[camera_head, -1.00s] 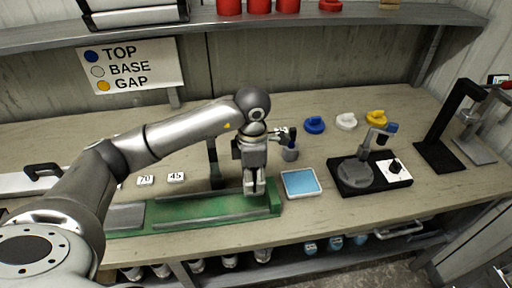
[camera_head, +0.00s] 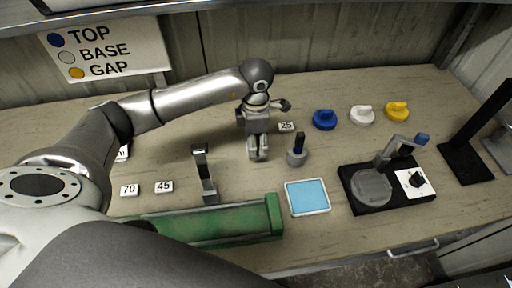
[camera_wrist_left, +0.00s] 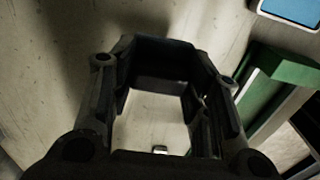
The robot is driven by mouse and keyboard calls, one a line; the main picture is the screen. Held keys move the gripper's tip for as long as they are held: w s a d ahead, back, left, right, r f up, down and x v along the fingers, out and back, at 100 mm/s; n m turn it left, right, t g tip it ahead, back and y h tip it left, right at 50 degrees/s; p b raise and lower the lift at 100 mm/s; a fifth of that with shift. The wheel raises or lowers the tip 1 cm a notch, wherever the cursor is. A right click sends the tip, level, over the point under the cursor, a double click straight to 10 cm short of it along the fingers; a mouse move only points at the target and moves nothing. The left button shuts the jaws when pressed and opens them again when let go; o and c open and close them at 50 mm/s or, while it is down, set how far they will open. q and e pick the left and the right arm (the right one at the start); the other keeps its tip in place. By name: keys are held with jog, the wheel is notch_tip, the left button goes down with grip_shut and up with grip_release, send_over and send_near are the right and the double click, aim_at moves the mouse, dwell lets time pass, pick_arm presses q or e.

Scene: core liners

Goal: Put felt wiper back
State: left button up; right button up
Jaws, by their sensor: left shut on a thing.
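In the left wrist view a dark block (camera_wrist_left: 165,75) spans the space between the fingertips. The gripper is shut on this block, which appears to be the felt wiper; its shape is mostly hidden in the head view. My right gripper is out of view.
A light-blue pad (camera_head: 307,197) lies right of the trough. A black stand (camera_head: 204,172) rises behind the trough. A black device (camera_head: 378,187) stands further right. Blue (camera_head: 324,120), white (camera_head: 362,116) and yellow (camera_head: 397,112) knobs sit at the back.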

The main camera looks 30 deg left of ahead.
pick_arm(q)
jog(key=shift+f, duration=0.5)
jog(key=shift+w+a+f, duration=0.1)
jog(key=shift+f, duration=0.2)
notch_tip(320, 180, down, 3)
jog(key=shift+f+p, duration=0.1)
jog(key=shift+p, duration=0.5)
jog(key=shift+f, duration=0.4)
jog(key=o, duration=0.8)
jog(key=shift+o, duration=0.9)
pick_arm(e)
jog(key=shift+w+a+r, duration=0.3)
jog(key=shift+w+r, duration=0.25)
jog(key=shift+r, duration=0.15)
